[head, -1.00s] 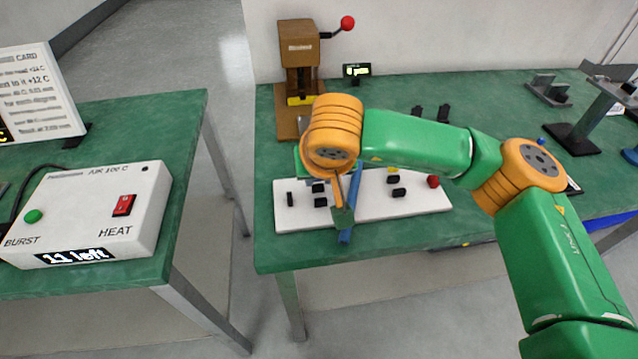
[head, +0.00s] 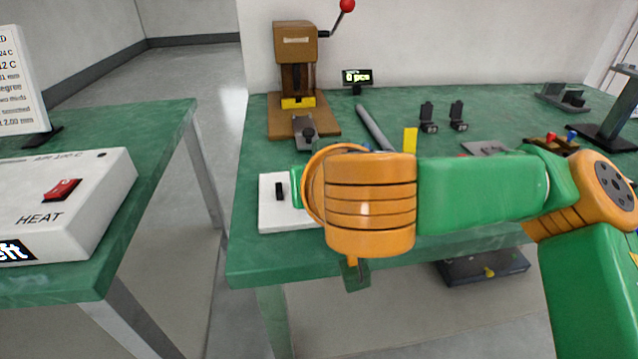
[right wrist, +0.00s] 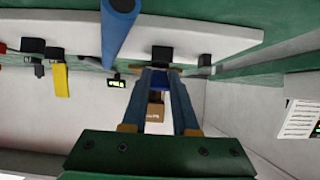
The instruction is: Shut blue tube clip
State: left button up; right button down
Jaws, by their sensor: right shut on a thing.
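In the right wrist view, which looks upside down, the blue tube clip is a dark block (right wrist: 162,54) on the white board with a blue lever (right wrist: 160,77) standing out from it. My right gripper (right wrist: 160,76) has its two fingers close around this lever and is shut on it. The blue tube (right wrist: 118,28) runs beside the clip, apart from the fingers. In the head view my orange wrist hides the clip, the tube and the fingertips; only the left end of the white board (head: 268,212) shows clearly. My left gripper is not in view.
A yellow lever (head: 410,141) stands upright behind my wrist; it also shows in the right wrist view (right wrist: 60,80). A brown press (head: 296,75), a small display (head: 357,77) and black holders (head: 428,117) stand farther back. A white heater box (head: 75,200) sits on the left table.

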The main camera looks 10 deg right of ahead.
jog(key=shift+r, duration=0.1)
jog(key=c, duration=0.7)
grip_release()
jog(key=shift+w, duration=0.1)
jog(key=v, duration=0.7)
jog(key=shift+p, duration=0.3)
